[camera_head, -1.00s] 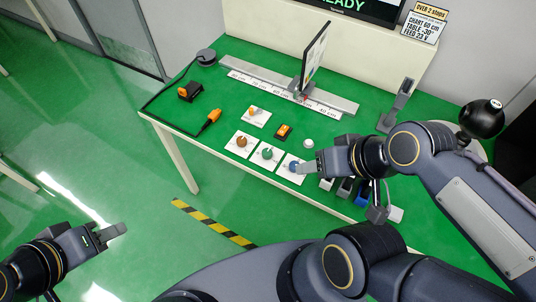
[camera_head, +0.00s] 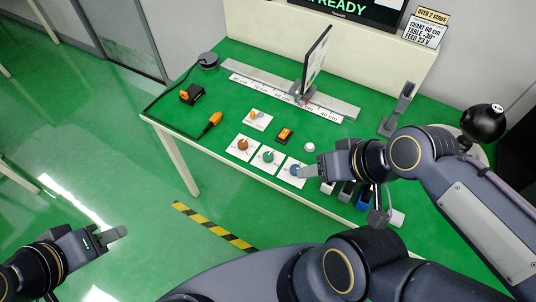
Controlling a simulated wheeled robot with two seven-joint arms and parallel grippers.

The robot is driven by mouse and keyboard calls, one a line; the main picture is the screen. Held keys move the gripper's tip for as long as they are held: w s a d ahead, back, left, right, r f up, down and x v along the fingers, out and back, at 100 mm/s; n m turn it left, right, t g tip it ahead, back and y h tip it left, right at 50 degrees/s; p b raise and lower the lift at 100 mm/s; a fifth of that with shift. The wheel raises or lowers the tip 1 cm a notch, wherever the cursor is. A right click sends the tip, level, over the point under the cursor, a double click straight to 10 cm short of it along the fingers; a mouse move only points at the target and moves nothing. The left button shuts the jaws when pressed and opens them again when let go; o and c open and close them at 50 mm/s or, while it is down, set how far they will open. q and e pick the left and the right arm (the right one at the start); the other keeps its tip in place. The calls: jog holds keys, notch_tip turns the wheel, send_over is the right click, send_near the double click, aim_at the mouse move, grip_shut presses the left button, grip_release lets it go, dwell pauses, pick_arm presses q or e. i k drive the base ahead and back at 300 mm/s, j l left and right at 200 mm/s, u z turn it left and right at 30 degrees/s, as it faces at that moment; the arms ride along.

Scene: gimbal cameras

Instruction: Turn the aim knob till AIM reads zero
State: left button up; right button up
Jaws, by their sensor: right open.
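Three round knobs on white plates stand in a row at the table's front: a brown one (camera_head: 243,145), a green one (camera_head: 267,156) and a blue one (camera_head: 294,169). Their labels are too small to read, so I cannot tell which is the aim knob. My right gripper (camera_head: 304,171) is open at the blue knob, its fingers partly covering it. I cannot tell whether they touch it. My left gripper (camera_head: 121,233) hangs over the floor, away from the table; its finger gap is unclear. The screen (camera_head: 350,10) is cut off and shows READY; no AIM value is visible.
A grey rail (camera_head: 290,90) with a scale and an upright panel (camera_head: 316,60) lies behind the knobs. An orange switch (camera_head: 285,135), a white button (camera_head: 310,147) and an orange-handled plug (camera_head: 211,122) are nearby. A grey stand (camera_head: 397,110) is at right.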

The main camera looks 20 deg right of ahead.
aim_at(268, 156)
jog(key=i+j+z, duration=0.2)
jog(key=j, duration=0.2)
jog(key=j+z, duration=0.2)
jog(key=j, duration=0.2)
jog(key=i+j+z, duration=0.2)
jog(key=j, duration=0.2)
jog(key=k, duration=0.1)
